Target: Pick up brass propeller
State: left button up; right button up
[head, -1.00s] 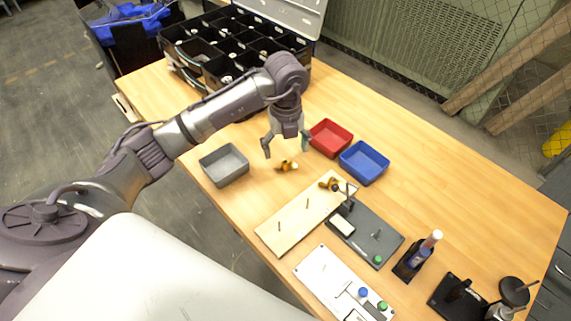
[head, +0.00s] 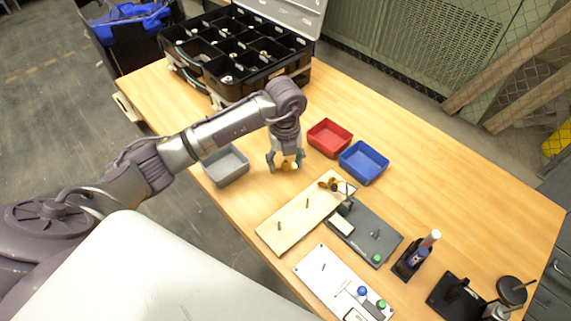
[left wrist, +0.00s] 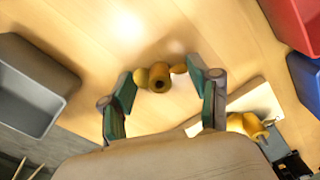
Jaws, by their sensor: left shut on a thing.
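A brass propeller (left wrist: 158,77) with a dark bore at its hub shows between the green-padded fingertips in the left wrist view. It also shows low over the table in the head view (head: 289,166). My left gripper (head: 286,164) points down and is shut on this propeller, with a fingertip at either side of it. Whether the propeller still touches the table I cannot tell. A second brass propeller (head: 334,184) sits at the far end of the pale wooden board (head: 290,228); it also shows in the left wrist view (left wrist: 247,124). My right gripper is not in view.
A grey bin (head: 226,168) stands left of the gripper. A red bin (head: 329,138) and a blue bin (head: 363,162) stand right of it. A dark fixture plate (head: 385,238) and a white plate (head: 325,280) lie nearer. A black compartment case (head: 240,85) stands behind.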

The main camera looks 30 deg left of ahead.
aim_at(289, 162)
pick_arm(q)
jog(key=shift+r, duration=0.55)
jog(key=r, duration=0.1)
jog(key=d+r, duration=0.1)
jog(key=r, duration=0.1)
jog(key=shift+r+b, duration=0.25)
jog(key=shift+b, duration=0.1)
jog(key=d+r, duration=0.6)
jog(key=d, duration=0.4)
jog(key=shift+s+d+r+b, duration=0.15)
jog(key=shift+d+r+b, duration=0.05)
jog(key=shift+d+b, duration=0.15)
